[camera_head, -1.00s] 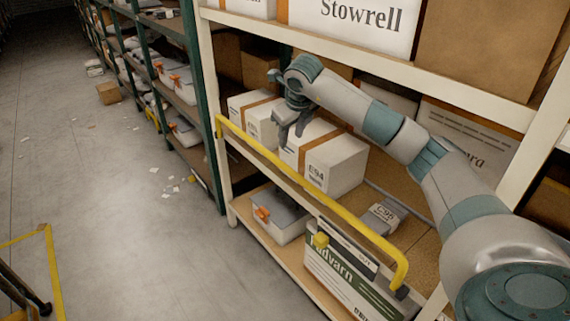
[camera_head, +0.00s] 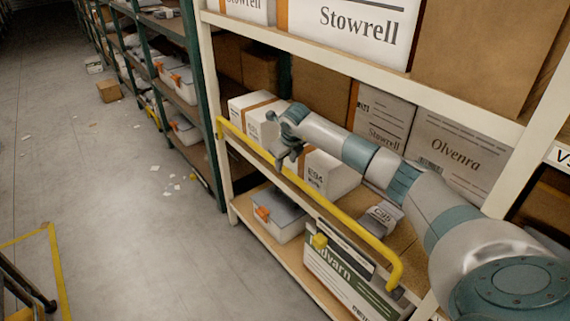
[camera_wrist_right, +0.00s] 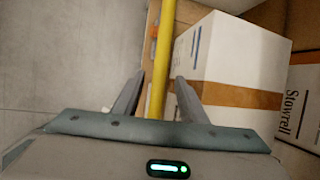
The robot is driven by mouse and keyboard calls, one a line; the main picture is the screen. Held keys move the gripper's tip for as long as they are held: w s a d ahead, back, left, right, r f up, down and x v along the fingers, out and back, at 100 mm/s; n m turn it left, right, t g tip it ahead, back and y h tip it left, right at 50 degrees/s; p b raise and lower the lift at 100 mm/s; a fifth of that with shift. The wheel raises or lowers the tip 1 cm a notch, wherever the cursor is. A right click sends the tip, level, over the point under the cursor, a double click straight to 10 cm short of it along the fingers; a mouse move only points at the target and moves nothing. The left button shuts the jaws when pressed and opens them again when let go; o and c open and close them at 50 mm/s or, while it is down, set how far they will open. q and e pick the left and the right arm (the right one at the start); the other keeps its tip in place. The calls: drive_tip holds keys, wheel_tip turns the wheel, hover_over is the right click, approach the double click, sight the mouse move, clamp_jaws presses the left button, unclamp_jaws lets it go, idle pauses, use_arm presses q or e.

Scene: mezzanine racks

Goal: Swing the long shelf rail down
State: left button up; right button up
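The long yellow shelf rail (camera_head: 342,216) runs along the front of the rack bay, above the lower shelf, and bends down at its near right end. My right gripper (camera_head: 284,160) is at the rail, left of its middle. In the right wrist view the rail (camera_wrist_right: 161,60) passes between the two spread fingers of the gripper (camera_wrist_right: 157,92), with a gap visible on each side. My left gripper is not in view.
White boxes, one marked E94 (camera_head: 330,174), stand behind the rail. A small grey C95 item (camera_head: 380,217) lies nearer. Below are a grey bin (camera_head: 278,214) and a green-white carton (camera_head: 345,280). Clear floor (camera_head: 120,210) lies left, with paper scraps.

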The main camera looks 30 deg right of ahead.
sight(285, 168)
drive_tip(key=shift+p+x, duration=0.3)
drive_tip(key=shift+x, duration=1.7)
drive_tip(key=shift+c, duration=0.6)
clamp_jaws()
